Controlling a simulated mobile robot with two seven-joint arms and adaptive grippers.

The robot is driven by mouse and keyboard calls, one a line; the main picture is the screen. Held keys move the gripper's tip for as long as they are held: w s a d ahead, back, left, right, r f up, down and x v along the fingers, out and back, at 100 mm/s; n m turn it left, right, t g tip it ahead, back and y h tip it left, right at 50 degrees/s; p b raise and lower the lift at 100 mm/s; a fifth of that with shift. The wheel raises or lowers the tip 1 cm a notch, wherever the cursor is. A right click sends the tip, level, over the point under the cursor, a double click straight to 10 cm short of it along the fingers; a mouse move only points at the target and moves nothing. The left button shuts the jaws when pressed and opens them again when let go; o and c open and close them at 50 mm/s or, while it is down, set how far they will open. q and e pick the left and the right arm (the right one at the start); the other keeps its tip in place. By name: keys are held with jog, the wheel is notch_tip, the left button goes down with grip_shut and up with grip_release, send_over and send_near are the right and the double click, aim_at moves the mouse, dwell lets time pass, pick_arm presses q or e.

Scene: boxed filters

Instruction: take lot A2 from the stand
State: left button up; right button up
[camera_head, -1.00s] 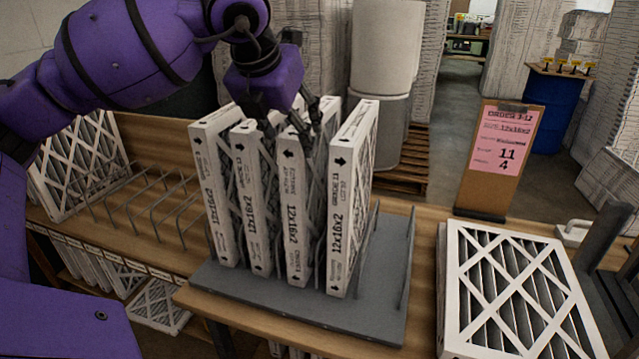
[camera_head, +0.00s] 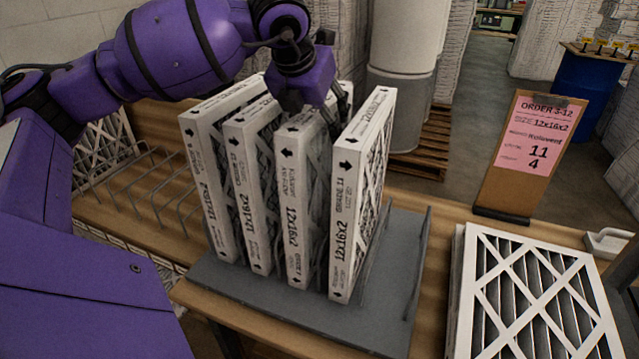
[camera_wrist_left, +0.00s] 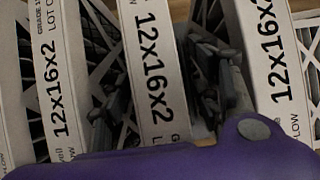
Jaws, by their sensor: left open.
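Several white-framed filters marked 12x16x2 stand upright in a row on the grey stand (camera_head: 395,305) in the head view. Their lot marks are too small or blurred for me to tell which is A2. My left gripper (camera_head: 318,108) is over the top of the third filter from the left (camera_head: 293,215). In the left wrist view my left gripper (camera_wrist_left: 160,92) is open, with one dark finger on each side of that filter (camera_wrist_left: 153,60). I cannot tell whether the fingers touch it. The rightmost filter (camera_head: 345,220) stands close beside the right finger. My right gripper is out of view.
An order sign (camera_head: 530,150) reads 12x16x2, 11 and 4. A filter lies flat on a stack (camera_head: 540,300) at the right. Neighbouring filters leave narrow gaps around my fingers.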

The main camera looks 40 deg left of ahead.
pick_arm(q)
jog(key=shift+x, duration=1.25)
grip_shut()
